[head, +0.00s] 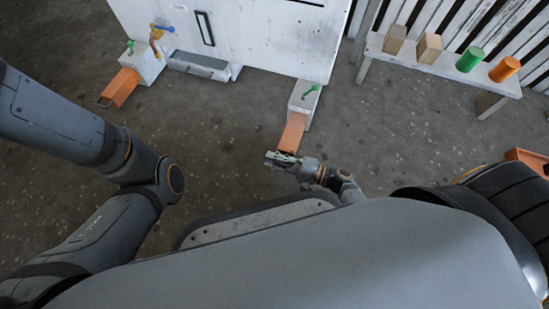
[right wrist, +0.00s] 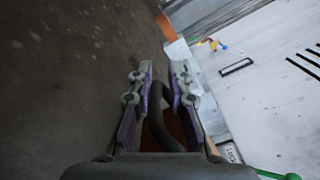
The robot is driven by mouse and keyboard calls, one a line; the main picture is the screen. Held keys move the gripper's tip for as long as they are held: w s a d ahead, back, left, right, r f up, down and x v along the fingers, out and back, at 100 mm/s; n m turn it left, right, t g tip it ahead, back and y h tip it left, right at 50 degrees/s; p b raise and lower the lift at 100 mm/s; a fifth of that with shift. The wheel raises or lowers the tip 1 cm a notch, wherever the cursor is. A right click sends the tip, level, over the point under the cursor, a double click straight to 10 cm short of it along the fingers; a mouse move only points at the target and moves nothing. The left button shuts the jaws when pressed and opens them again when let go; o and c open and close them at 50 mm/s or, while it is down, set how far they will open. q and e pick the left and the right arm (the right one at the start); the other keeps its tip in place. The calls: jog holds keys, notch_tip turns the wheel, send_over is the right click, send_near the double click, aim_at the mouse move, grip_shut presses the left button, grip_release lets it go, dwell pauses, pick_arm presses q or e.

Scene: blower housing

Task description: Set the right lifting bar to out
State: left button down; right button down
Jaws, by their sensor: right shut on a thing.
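The right lifting bar (head: 292,132) is an orange bar that sticks out of a white foot block (head: 305,98) at the lower right of the white housing. My right gripper (head: 281,158) is at the bar's near end. In the right wrist view its fingers (right wrist: 158,98) are shut on the dark loop handle (right wrist: 160,115) of the bar. Part of the orange bar shows between the fingers. The rest of the handle is hidden behind them. A green lever (head: 310,91) sits on the block. My left arm shows, but its gripper does not.
The housing (head: 240,38) stands ahead. Another orange bar (head: 119,88) with a dark handle sticks out on its left side. A bench (head: 440,67) with blocks and cylinders stands at the right. The floor (head: 215,120) between the two bars is clear.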

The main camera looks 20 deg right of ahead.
jog(key=shift+s+a+f, duration=0.15)
jog(key=shift+s+f, duration=0.3)
jog(key=c, duration=1.4)
grip_release()
jog(key=shift+w+r, duration=0.1)
jog(key=shift+r, duration=0.15)
notch_tip(320, 180, up, 10)
jog(key=shift+f, duration=0.1)
